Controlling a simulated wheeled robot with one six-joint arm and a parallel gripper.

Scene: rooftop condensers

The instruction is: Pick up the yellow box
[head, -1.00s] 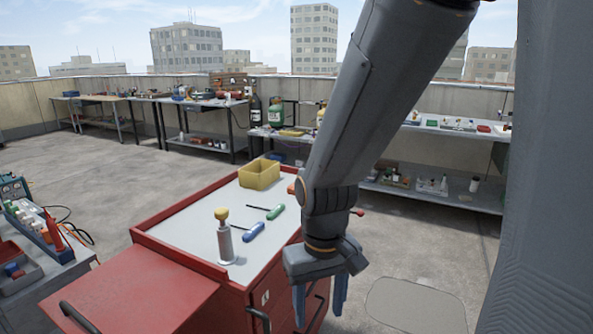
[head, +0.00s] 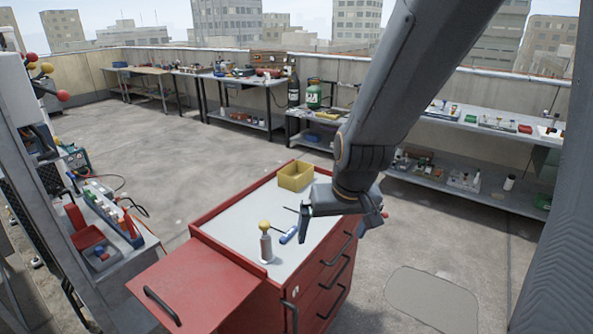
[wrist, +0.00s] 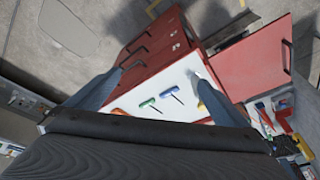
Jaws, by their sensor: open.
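The yellow box (head: 295,177) is an open-topped bin at the far end of the red cart's (head: 215,226) pale top, seen in the head view. My gripper (head: 341,226) is open and empty, nearer the camera than the box and to its lower right in the picture, above the cart's right side. In the wrist view its two fingers (wrist: 158,98) stand wide apart over the cart. I cannot make out the box in the wrist view.
Benches line the parapet.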

